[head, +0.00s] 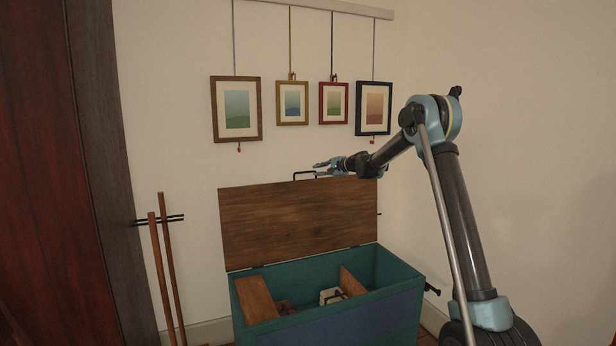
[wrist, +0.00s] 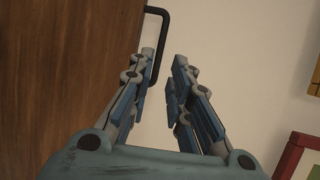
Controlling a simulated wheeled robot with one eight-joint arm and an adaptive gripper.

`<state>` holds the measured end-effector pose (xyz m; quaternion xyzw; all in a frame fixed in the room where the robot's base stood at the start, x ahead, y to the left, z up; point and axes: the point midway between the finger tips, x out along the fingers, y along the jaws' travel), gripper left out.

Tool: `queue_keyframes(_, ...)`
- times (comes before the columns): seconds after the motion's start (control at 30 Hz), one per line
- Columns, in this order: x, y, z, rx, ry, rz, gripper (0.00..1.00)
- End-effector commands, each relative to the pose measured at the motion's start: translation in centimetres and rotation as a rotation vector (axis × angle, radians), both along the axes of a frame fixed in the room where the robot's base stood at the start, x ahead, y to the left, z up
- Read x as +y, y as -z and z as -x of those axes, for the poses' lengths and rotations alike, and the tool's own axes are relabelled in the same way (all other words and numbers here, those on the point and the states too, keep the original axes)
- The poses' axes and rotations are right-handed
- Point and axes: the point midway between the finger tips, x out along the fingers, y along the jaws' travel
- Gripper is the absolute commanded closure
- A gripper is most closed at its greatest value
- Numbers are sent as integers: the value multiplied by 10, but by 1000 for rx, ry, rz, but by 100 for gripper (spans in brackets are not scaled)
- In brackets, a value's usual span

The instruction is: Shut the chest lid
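The chest (head: 385,308) is teal and stands against the wall, with its wooden lid (head: 290,225) raised upright at the back. The lid also fills the left of the wrist view (wrist: 55,75). A black handle (head: 304,174) sticks up from the lid's top edge; it shows in the wrist view (wrist: 163,40) just beyond the left finger. My gripper (head: 322,166) is at the top edge of the lid, near the handle. In the wrist view my gripper (wrist: 163,75) has its fingers apart with only wall between them. Whether the left finger touches the lid or handle is unclear.
Inside the chest are wooden panels (head: 257,298) and a white item (head: 331,295). Several framed pictures (head: 236,108) hang above the lid. Two wooden poles (head: 160,268) stand left of the chest, beside a dark wood cabinet (head: 45,170). The wall at right is bare.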

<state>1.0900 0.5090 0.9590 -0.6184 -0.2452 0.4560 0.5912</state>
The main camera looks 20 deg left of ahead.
Motion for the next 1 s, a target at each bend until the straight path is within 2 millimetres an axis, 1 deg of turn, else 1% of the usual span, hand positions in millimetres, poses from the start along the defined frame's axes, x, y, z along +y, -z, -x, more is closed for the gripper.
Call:
queue_keyframes(0.03,8,3,-4,0,-1,0,82)
queue_keyframes(0.2,32,11,-17,-1,-2,2,82)
queue_keyframes(0.4,57,18,-30,0,-2,1,82)
queue_keyframes(0.5,66,21,-36,0,-1,0,82)
queue_keyframes(0.7,76,25,-42,0,0,0,82)
queue_keyframes(1.0,77,25,-43,-1,0,0,82)
